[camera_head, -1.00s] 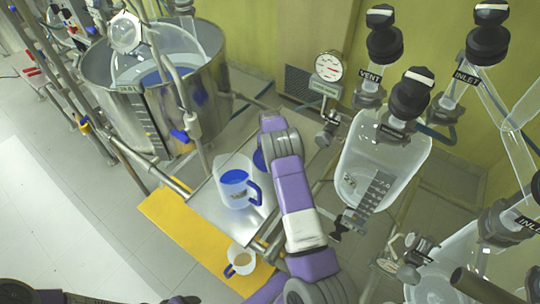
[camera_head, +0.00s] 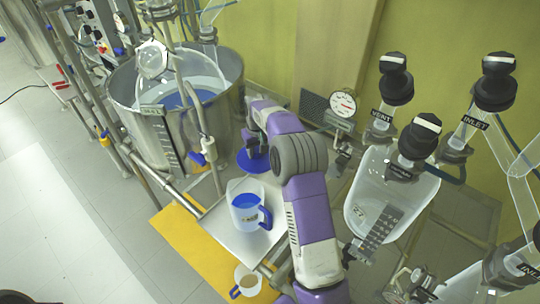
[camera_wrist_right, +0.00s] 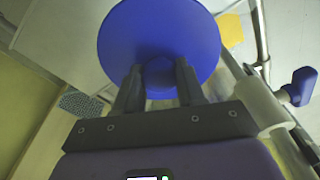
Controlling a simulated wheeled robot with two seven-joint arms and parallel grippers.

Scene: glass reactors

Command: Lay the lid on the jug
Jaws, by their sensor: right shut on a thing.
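The jug (camera_head: 247,221) is a clear vessel with blue contents and a blue handle, standing upright on a metal tray (camera_head: 222,228). Its top is uncovered. The lid (camera_head: 253,162) is a round blue disc behind the jug in the head view; it fills the upper middle of the right wrist view (camera_wrist_right: 160,35). My right gripper (camera_head: 258,148) is shut on the lid's knob, which shows between the fingers (camera_wrist_right: 160,75) in the wrist view. The lid is held in the air, apart from the jug. My left gripper is not in view.
A small cup (camera_head: 246,281) with a blue handle stands in front of the jug near a yellow strip (camera_head: 190,245). A large steel vat (camera_head: 170,100) stands behind left. Glass reactors (camera_head: 390,195) with black caps and a pressure gauge (camera_head: 342,103) are at right.

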